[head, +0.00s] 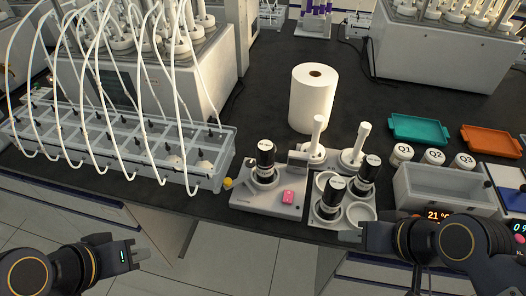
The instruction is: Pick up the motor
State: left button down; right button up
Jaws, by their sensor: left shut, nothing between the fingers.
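Several black motors with white labels stand on the bench. One motor (265,160) is upright on a grey device (246,198) with a small display and a pink block. Two more motors, one in front (333,193) and one behind it to the right (364,174), stand in a light holder (357,214) with round wells. My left gripper (140,253) is shut and empty, in front of the bench at lower left, well apart from the motors. My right gripper (345,237) is at the bench's front edge, just below the holder; its finger opening cannot be made out.
White stirrers (355,150) stand behind the motors, with a paper roll (313,98) further back. A clear tank (120,150) with white tubes fills the left. Jars (403,153), a grey box (445,190), a teal tray (419,129) and an orange tray (490,141) are at right.

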aim_at(265, 173)
jog(key=j+z, duration=0.35)
jog(key=j, duration=0.3)
jog(key=j+z, duration=0.3)
jog(key=j, duration=0.4)
jog(key=i, duration=0.05)
